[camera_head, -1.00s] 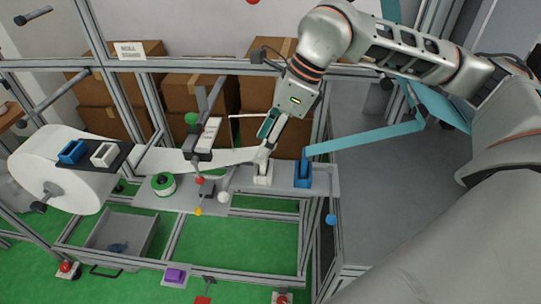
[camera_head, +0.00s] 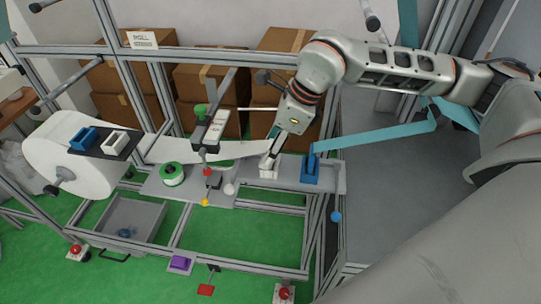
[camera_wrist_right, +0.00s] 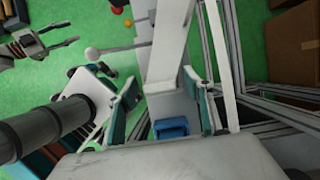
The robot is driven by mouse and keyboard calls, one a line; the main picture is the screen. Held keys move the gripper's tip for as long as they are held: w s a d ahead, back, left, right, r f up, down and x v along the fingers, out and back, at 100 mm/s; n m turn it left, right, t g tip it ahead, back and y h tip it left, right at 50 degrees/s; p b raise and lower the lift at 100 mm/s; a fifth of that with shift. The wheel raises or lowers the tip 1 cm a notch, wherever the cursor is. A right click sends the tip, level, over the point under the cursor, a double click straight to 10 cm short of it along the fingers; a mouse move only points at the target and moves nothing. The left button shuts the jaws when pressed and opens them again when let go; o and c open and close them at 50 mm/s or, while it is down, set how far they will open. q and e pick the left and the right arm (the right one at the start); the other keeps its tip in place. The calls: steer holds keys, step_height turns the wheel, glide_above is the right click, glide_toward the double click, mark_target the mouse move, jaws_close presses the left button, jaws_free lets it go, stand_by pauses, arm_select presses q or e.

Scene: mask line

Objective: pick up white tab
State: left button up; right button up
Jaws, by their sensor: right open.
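A white strip runs from the white roll (camera_head: 68,155) to a small white holder (camera_head: 268,172) on the grey shelf; this end looks like the white tab, though its edge is hard to make out. In the right wrist view the strip (camera_wrist_right: 165,55) passes between my fingers. My right gripper (camera_head: 269,157) is just above the white holder. Its teal-padded fingers are apart in the right wrist view (camera_wrist_right: 162,95), and I see nothing clamped between them. A blue holder (camera_head: 311,172) stands to its right and also shows low in the wrist view (camera_wrist_right: 171,128).
A green-rimmed spool (camera_head: 172,174) and a white ball knob (camera_head: 229,189) are left of my gripper. A dark plate (camera_head: 92,151) by the roll carries a blue and a white block. Metal frame bars surround the shelf. A grey drawer (camera_head: 125,218) sits below.

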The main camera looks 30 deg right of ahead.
steer(key=c, duration=1.2)
